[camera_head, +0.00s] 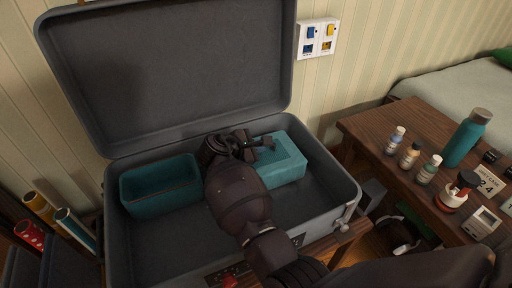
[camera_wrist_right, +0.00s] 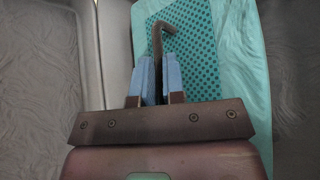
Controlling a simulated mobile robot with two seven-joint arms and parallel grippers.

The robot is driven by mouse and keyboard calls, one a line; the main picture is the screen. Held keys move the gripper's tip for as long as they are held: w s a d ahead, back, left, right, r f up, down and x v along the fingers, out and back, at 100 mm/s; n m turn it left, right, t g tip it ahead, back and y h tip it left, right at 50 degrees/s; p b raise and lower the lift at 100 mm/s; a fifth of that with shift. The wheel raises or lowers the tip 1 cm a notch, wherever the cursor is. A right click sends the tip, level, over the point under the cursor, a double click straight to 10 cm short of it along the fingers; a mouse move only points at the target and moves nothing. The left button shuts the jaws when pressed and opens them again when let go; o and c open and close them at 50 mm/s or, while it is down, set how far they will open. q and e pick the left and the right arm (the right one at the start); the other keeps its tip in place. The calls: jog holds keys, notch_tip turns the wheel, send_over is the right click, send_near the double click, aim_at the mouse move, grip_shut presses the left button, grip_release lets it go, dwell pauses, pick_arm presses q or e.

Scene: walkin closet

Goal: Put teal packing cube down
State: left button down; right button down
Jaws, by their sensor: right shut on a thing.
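The teal packing cube (camera_head: 287,157) with a dotted mesh top is in the right part of the open grey suitcase (camera_head: 116,222). It also shows in the right wrist view (camera_wrist_right: 246,70). My right gripper (camera_head: 262,141) reaches over the suitcase to the cube's left side. In the right wrist view its blue-padded fingers (camera_wrist_right: 156,75) are close together on a dark hooked piece that lies over the cube's mesh, likely its handle. Part of the cube is hidden behind the gripper. My left gripper is not in view.
A teal open-topped bin (camera_head: 160,186) stands in the left part of the suitcase. The lid (camera_head: 170,70) is up at the back. At right, a wooden table (camera_head: 372,128) holds small bottles and a teal flask (camera_head: 466,138). Rolled tubes (camera_head: 75,228) stand at left.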

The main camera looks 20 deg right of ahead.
jog(key=shift+w, duration=0.1)
jog(key=c, duration=1.2)
grip_release()
jog(key=shift+f, duration=0.1)
